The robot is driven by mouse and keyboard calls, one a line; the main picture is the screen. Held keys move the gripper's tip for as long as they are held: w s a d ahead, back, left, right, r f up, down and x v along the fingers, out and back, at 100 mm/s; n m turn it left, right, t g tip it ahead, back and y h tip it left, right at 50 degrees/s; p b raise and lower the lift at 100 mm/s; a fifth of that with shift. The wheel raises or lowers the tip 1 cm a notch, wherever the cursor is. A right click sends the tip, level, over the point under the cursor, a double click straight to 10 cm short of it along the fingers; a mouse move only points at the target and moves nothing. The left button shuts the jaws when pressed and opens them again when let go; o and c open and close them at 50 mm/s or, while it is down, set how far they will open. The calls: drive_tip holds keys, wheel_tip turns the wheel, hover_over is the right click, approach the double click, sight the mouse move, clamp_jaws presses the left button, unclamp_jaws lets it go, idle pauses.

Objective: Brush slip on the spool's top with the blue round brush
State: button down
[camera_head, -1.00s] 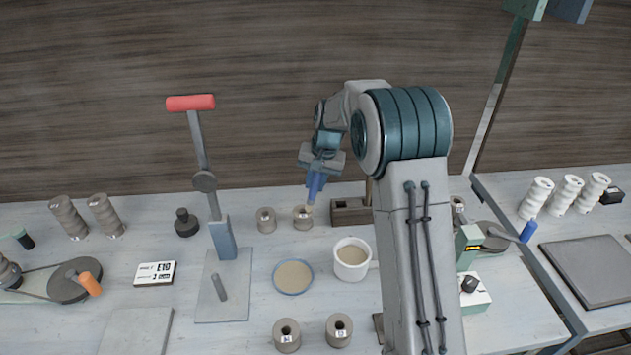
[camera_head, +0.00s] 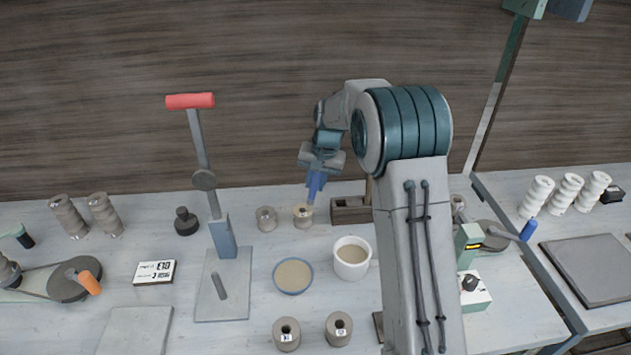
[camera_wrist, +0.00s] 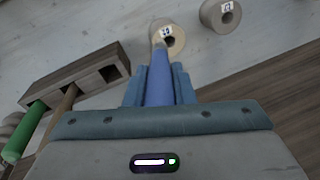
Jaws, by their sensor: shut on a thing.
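My gripper (camera_head: 317,178) is shut on the blue round brush (camera_head: 315,188), which points down. In the wrist view the blue handle (camera_wrist: 160,85) lies between the fingers and its far end reaches the top of a labelled clay spool (camera_wrist: 173,38). That spool (camera_head: 303,218) stands upright at the back of the table. The brush tip is at its top; I cannot tell whether it touches or whether slip is there. A white cup (camera_head: 366,262) holds a tan liquid, and a blue-rimmed dish (camera_head: 293,291) holds a similar tan fill.
Another spool (camera_head: 266,220) stands just left. A wooden block holder (camera_head: 350,214) stands close on the right, with a green handle (camera_wrist: 22,135) beside it in the wrist view. Two spools (camera_head: 287,337) (camera_head: 339,331) stand in front. A red-handled lever press (camera_head: 225,240) stands left.

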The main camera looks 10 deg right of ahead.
drive_tip(key=shift+w+a+p+v, duration=0.1)
drive_tip(key=shift+a+p+v, duration=0.1)
drive_tip(key=shift+p+v, duration=0.65)
drive_tip(key=shift+w+a+p+v, duration=0.15)
drive_tip(key=shift+p+v, duration=0.35)
drive_tip(key=shift+v, duration=0.75)
drive_tip(key=shift+w+a+p+v, duration=0.1)
drive_tip(key=shift+a+p+v, duration=0.1)
drive_tip(key=shift+p+v, duration=0.65)
drive_tip(key=shift+r, duration=0.25)
drive_tip(key=shift+d+b, duration=0.1)
drive_tip(key=shift+b, duration=0.2)
